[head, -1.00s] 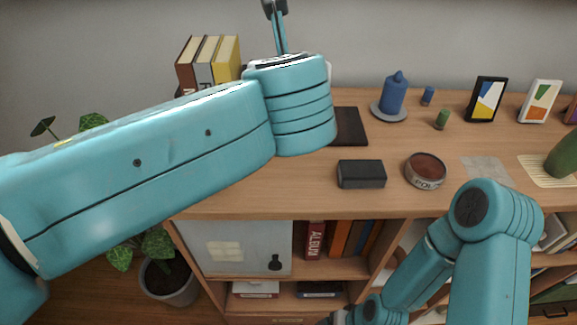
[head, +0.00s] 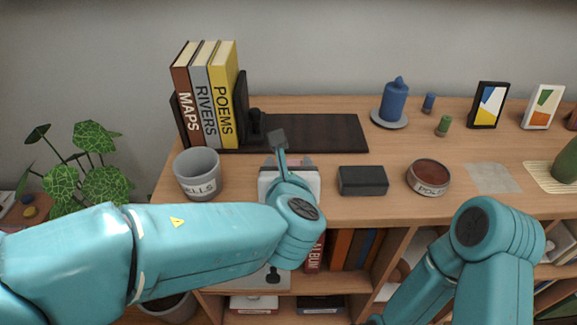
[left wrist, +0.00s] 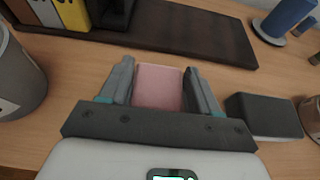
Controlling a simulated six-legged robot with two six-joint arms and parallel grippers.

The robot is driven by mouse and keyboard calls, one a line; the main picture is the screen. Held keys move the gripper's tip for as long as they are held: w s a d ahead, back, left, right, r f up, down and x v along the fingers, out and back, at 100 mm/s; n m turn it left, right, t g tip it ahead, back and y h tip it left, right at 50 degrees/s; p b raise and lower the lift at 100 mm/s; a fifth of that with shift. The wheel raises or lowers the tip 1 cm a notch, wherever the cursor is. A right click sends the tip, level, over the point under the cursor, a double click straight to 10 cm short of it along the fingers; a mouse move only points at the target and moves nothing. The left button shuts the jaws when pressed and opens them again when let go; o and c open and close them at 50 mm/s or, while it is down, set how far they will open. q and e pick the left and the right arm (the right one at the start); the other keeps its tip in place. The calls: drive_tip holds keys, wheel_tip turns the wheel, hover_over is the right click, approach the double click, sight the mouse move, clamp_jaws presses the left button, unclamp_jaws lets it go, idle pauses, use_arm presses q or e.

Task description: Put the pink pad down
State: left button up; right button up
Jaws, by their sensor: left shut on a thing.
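The pink pad (left wrist: 159,87) is a small pale pink block. In the left wrist view it sits between the two grey fingers of my left gripper (left wrist: 159,72), which is shut on it. In the head view my left gripper (head: 287,162) is low over the front of the wooden shelf top, and my own wrist hides most of the pad. I cannot tell whether the pad touches the wood. My right arm shows at the lower right of the head view, but its gripper is not seen.
A grey cup (head: 198,174) stands left of my gripper, and a black block (head: 362,181) stands close on its right. Behind lies a dark board (head: 325,133) with a bookend and books (head: 208,95). A round tin (head: 428,178) stands further right.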

use_arm(q)
drive_tip(key=shift+s+d+r, duration=0.1)
drive_tip(key=shift+s+d, duration=0.05)
drive_tip(key=o, duration=1)
drive_tip(key=shift+s+r, duration=0.1)
drive_tip(key=shift+s, duration=0.05)
drive_tip(key=b+v, duration=0.1)
drive_tip(key=v, duration=1)
drive_tip(key=shift+s, duration=0.35)
